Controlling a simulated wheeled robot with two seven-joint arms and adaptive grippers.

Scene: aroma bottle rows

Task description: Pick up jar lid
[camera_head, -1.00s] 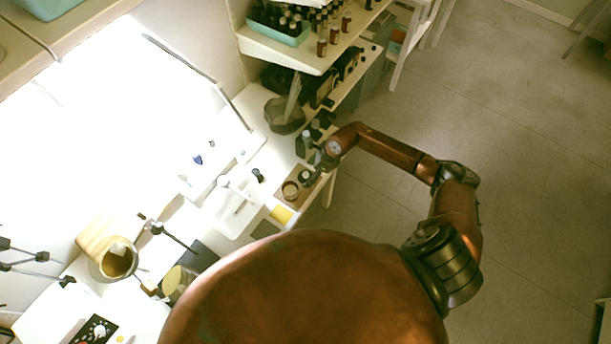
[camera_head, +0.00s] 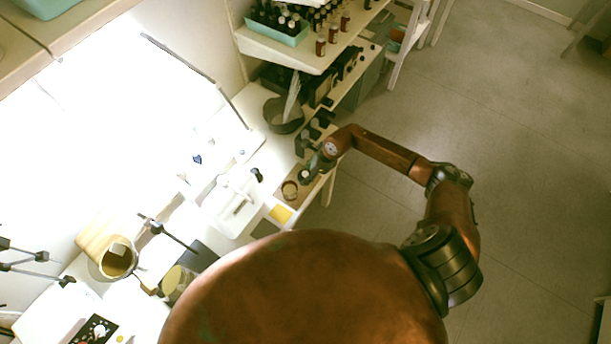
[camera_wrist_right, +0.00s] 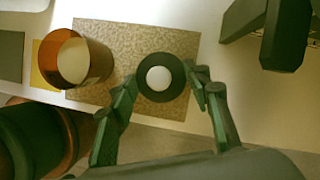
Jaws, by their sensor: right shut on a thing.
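The jar lid (camera_wrist_right: 160,77) is a dark disc with a pale round centre, seen from above in the right wrist view. My right gripper (camera_wrist_right: 162,82) has one finger on each side of it and is shut on it. In the head view my right gripper (camera_head: 310,170) is at the right end of the bench, where the lid is small and partly hidden. An open amber jar (camera_wrist_right: 84,60) stands to the left of the lid; it also shows in the head view (camera_head: 290,190). I cannot tell how high the lid is above the mat. My left gripper is not in view.
A speckled brown mat (camera_wrist_right: 135,40) lies under the jar and lid. A yellow pad (camera_wrist_right: 45,62) is beside the jar. A dark object (camera_wrist_right: 285,40) stands close on the right. A white tray (camera_head: 236,208) lies further left. The shelf (camera_head: 290,52) holds bottles.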

